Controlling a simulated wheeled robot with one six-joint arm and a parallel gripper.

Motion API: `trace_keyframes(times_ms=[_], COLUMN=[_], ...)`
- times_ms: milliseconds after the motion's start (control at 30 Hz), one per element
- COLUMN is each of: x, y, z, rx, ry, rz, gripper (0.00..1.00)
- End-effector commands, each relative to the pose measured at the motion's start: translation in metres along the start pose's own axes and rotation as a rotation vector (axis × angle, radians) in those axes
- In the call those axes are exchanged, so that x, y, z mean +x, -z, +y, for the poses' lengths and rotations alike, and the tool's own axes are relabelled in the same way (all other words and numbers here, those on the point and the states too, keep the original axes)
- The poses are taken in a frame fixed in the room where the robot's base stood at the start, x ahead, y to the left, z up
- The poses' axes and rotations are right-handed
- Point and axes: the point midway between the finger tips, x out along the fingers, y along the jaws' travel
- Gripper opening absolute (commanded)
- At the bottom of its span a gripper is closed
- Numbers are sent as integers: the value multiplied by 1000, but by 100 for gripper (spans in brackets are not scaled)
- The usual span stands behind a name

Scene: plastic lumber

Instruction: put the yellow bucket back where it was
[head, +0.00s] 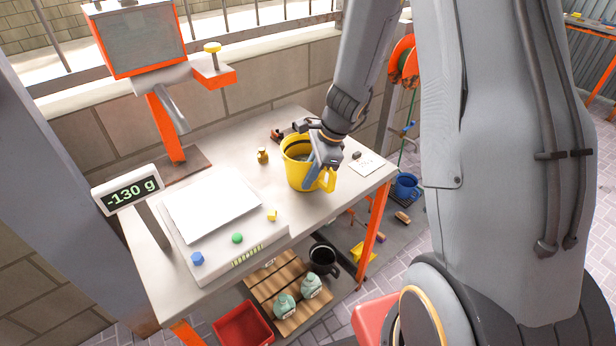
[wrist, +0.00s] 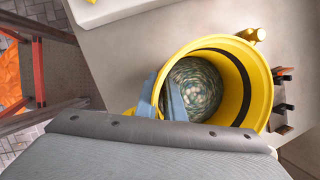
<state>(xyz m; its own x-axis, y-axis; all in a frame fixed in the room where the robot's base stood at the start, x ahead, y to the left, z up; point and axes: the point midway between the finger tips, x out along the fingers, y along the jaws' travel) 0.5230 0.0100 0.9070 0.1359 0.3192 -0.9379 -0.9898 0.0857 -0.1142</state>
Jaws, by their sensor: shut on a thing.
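The yellow bucket (head: 298,172) is upright at the right part of the grey table (head: 335,200), right of the scale. My gripper (head: 312,172) is shut on the bucket's near wall, beside its handle. In the wrist view my gripper's blue fingers (wrist: 168,100) pinch the rim of the yellow bucket (wrist: 262,90). Speckled, greenish-grey contents (wrist: 195,85) show inside it. I cannot tell whether the bucket's bottom touches the table.
The scale (head: 215,210) has a bare white plate, and its display (head: 128,190) reads -130 g. A small brass weight (head: 263,155) stands left of the bucket. A white card (head: 367,164) lies to its right. A blue bucket (head: 406,186) is on the floor beyond.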

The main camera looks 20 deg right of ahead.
Motion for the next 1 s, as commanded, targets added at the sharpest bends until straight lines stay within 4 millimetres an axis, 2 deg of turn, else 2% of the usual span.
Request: trace_keyframes(times_ms=[200,233,333,733,867,1000], x=[2,2,2,-4,-19,-45], y=[1,1,0,0,0,0], z=[0,0,0,-1,-1,-2], rx=[-1,-1,0,-1,-2,-2], ry=[1,0,0,2,4,5], rz=[0,0,0,0,0,0], gripper=[0,12,28,28,28,28])
